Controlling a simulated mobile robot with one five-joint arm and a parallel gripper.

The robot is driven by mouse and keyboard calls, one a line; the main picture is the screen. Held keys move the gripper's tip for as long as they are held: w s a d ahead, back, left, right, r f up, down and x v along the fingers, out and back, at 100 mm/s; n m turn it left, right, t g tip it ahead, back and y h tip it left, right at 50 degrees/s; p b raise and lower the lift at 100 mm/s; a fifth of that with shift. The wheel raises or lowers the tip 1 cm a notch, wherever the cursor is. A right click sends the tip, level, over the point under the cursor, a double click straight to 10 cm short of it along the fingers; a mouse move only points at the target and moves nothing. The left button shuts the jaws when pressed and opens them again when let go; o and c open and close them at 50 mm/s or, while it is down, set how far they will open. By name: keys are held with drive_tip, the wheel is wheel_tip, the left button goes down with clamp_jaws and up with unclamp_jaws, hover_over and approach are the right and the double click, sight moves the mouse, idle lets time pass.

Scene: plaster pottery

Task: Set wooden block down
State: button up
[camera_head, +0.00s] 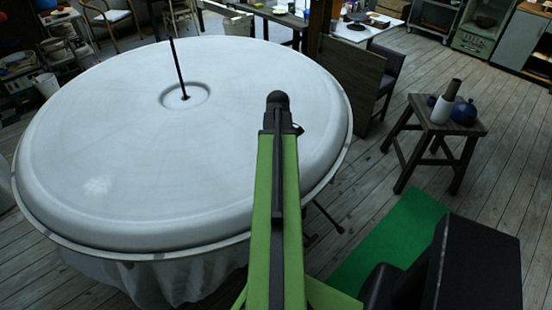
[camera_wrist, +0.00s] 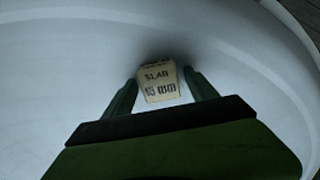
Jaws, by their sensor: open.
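The wooden block (camera_wrist: 158,88) is pale, with dark lettering that reads "SLAB" and a smaller line that looks like "15 mm". In the wrist view it sits on the round white table top (camera_wrist: 70,60), with a soft shadow behind it. My gripper (camera_wrist: 160,78) is open, with one dark green finger on each side of the block. A small gap seems to show at the right finger; at the left I cannot tell touching from apart. In the head view my green arm reaches over the table (camera_head: 120,130), and the block and fingers are hidden.
A thin dark rod (camera_head: 178,70) stands in a recess in the table top. The rest of the top is bare. A wooden stool (camera_head: 433,130) with a white bottle and a blue pot stands at right. A green mat (camera_head: 385,245) lies on the plank floor.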

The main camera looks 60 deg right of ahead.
drive_tip(key=shift+r, duration=0.15)
wheel_tip(320, 180, up, 12)
drive_tip(key=p, duration=1.2)
drive_tip(key=w+a, duration=1.9)
drive_tip(key=a, duration=0.2)
drive_tip(key=w+a+m, duration=0.1)
drive_tip(key=w+a, duration=0.1)
drive_tip(key=a, duration=1.3)
drive_tip(key=w+a+m, duration=0.1)
drive_tip(key=w+a, duration=0.2)
drive_tip(key=a, duration=1.3)
